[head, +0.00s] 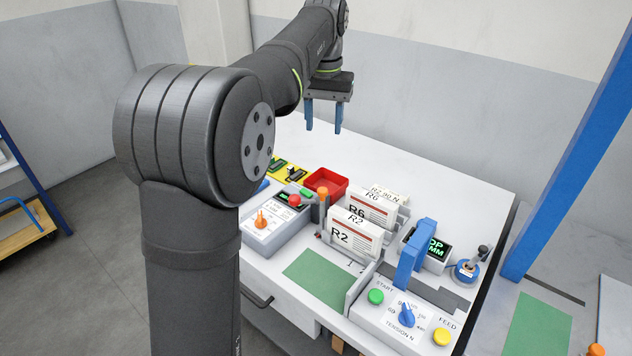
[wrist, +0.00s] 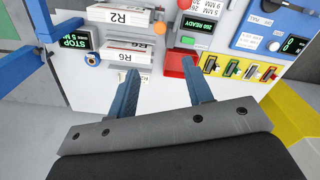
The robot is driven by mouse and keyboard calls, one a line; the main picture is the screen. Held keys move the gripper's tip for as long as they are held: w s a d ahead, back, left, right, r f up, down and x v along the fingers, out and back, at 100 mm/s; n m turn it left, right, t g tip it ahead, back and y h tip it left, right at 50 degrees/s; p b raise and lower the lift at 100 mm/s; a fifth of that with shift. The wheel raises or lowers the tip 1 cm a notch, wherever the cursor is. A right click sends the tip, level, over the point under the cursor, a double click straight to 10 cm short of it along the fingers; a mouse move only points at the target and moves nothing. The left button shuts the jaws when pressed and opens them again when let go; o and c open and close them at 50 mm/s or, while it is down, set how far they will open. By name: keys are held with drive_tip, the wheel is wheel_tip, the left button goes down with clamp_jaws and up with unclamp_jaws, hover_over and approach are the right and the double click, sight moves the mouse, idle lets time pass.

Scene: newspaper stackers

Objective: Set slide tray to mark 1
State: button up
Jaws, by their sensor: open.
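My gripper (head: 324,124) is open and empty, fingers pointing down, high above the back of the table. In the wrist view my gripper (wrist: 160,68) has its two blue fingers well apart, with white tabletop between them.
Paper stacks marked R2 (head: 354,236) and R6 (head: 371,207) stand mid-table. A blue upright bracket (head: 415,252) stands by the STOP display (head: 437,248). A front panel (head: 405,318) has buttons and a blue knob. The back of the tabletop (head: 440,180) is clear.

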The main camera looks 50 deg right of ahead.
drive_tip(key=n, duration=0.4)
approach(323, 189)
wheel_tip(323, 189, down, 9)
drive_tip(key=shift+r, duration=0.2)
